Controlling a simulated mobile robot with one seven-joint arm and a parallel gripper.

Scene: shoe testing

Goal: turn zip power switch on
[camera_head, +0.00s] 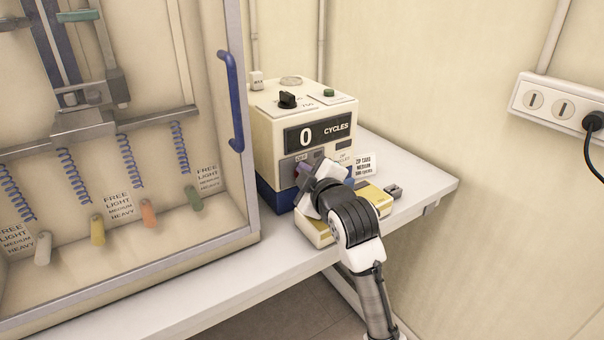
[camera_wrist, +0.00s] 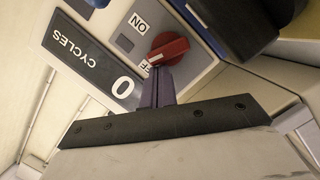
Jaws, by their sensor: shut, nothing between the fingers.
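The counter box (camera_head: 280,130) stands on the table beside the glass-fronted cabinet, its display (camera_head: 320,133) reading 0 CYCLES. In the wrist view, a red switch knob (camera_wrist: 168,48) sits on the box's front panel, between the ON label (camera_wrist: 137,22) and a partly covered OFF label. The knob's handle points toward the OFF side. My gripper (camera_wrist: 157,72) is shut and empty, its fingertips right at the red knob's lower edge; I cannot tell whether they touch. In the head view my gripper (camera_head: 303,172) is at the box's front and hides most of the knob.
A yellow-and-cream device (camera_head: 318,232) sits under my arm in front of the box. A small card (camera_head: 365,165) stands at the box's right. The cabinet's blue handle (camera_head: 232,100) is close on the left. The table's right end (camera_head: 430,185) is clear.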

